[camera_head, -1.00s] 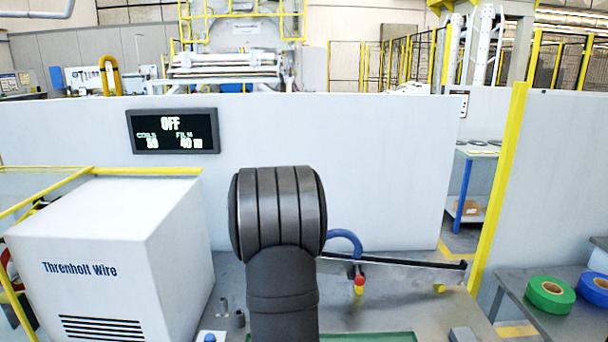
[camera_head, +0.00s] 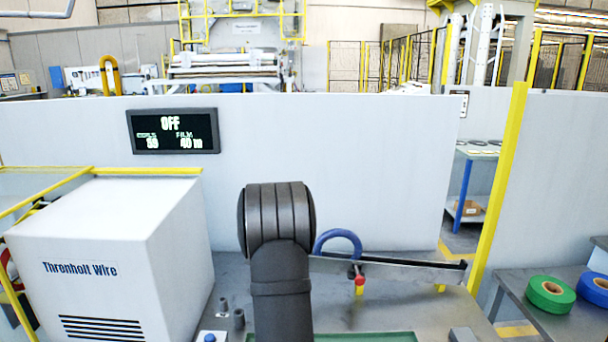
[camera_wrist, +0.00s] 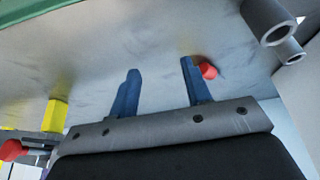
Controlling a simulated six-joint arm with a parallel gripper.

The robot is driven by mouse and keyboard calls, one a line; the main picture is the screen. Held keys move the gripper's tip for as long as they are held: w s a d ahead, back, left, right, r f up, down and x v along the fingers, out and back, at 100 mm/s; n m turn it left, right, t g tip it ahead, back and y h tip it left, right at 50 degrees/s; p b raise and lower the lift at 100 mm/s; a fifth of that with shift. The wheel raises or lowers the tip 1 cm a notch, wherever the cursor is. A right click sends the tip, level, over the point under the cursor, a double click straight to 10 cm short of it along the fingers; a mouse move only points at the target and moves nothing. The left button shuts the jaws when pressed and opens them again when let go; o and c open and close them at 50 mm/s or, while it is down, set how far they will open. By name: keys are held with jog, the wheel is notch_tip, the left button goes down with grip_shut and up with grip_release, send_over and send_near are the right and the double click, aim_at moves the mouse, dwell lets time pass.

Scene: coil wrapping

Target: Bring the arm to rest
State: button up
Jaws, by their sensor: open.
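My gripper (camera_wrist: 157,84) shows in the wrist view with its two blue fingers apart and nothing between them. It is above the grey metal bench top (camera_wrist: 105,45). In the head view my dark arm stands in the middle over the bench (camera_head: 375,315) and hides the gripper. A red knob (camera_wrist: 208,71) shows just beyond the right finger in the wrist view; I cannot tell its distance from the finger.
A white box marked Threnholt Wire (camera_head: 100,235) stands at left. Right of my arm are a blue ring (camera_head: 340,236), a long bar (camera_head: 400,268) and a red-and-yellow button (camera_head: 360,284). A screen (camera_head: 173,131) reads OFF. Green (camera_head: 550,293) and blue (camera_head: 596,287) rolls lie at right.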

notch_tip(320, 180, up, 2)
jog(key=shift+r, duration=0.15)
jog(key=s+d+r, duration=0.5)
jog(key=d+r, duration=0.2)
jog(key=d, duration=0.4)
jog(key=w+a, duration=0.3)
jog(key=a, duration=0.4)
jog(key=w+a, duration=0.3)
jog(key=a, duration=0.5)
jog(key=shift+w+a+f, duration=0.15)
jog(key=shift+a+f, duration=0.05)
jog(key=shift+f, duration=0.1)
